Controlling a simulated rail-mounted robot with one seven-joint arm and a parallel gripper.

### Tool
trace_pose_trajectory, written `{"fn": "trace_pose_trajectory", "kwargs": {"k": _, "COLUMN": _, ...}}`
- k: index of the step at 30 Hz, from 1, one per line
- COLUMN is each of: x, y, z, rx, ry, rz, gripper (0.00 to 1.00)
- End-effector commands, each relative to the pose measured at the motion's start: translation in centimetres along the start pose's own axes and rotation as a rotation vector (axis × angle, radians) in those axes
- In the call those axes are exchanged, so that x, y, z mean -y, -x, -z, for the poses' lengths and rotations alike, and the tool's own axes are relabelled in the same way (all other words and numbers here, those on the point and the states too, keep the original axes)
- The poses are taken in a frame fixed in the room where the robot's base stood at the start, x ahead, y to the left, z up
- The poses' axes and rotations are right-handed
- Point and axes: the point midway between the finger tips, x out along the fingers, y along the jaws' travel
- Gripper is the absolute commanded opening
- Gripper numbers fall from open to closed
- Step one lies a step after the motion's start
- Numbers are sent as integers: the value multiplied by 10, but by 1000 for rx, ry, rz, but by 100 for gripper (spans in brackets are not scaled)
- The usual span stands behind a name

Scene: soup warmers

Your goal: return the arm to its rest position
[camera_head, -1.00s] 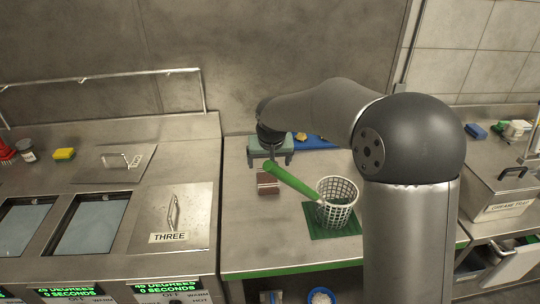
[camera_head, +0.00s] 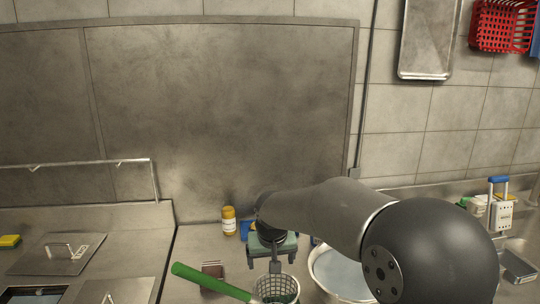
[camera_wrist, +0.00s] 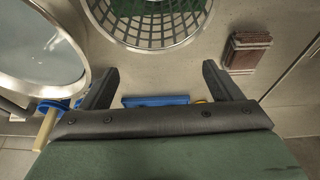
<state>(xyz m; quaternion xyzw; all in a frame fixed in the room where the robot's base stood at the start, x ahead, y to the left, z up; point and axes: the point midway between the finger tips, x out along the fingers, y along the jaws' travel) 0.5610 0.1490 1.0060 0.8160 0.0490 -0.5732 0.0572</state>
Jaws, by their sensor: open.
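My arm reaches out from the lower right of the head view, bent at a large dark elbow joint. My gripper (camera_head: 273,263) points down over the counter behind the white mesh basket (camera_head: 275,288). Its two dark fingers are spread apart with nothing between them, as the wrist view also shows (camera_wrist: 160,66). The basket shows at the top of the wrist view (camera_wrist: 150,35), beyond the fingertips.
A large metal bowl (camera_head: 340,272) sits right of the basket, partly behind my arm. A brown block (camera_head: 213,270) lies left of it. A yellow bottle (camera_head: 229,221) stands near the wall. A red basket (camera_head: 503,25) and a tray (camera_head: 428,40) hang high on the right.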

Motion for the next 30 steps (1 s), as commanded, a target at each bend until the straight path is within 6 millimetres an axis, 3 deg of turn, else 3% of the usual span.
{"fn": "trace_pose_trajectory", "kwargs": {"k": 8, "x": -43, "y": 33, "z": -74, "rx": 82, "ry": -20, "rz": -42, "gripper": 85}}
{"fn": "trace_pose_trajectory", "kwargs": {"k": 10, "x": -55, "y": 42, "z": -101, "rx": 111, "ry": -29, "rz": -49, "gripper": 85}}
{"fn": "trace_pose_trajectory", "kwargs": {"k": 18, "x": -90, "y": 76, "z": -250, "rx": 254, "ry": -99, "rz": -21, "gripper": 85}}
{"fn": "trace_pose_trajectory", "kwargs": {"k": 21, "x": -92, "y": 79, "z": -288, "rx": 288, "ry": -115, "rz": 2, "gripper": 85}}
{"fn": "trace_pose_trajectory", "kwargs": {"k": 22, "x": -92, "y": 80, "z": -296, "rx": 296, "ry": -118, "rz": 8, "gripper": 85}}
{"fn": "trace_pose_trajectory", "kwargs": {"k": 30, "x": -92, "y": 80, "z": -296, "rx": 296, "ry": -118, "rz": 8, "gripper": 85}}
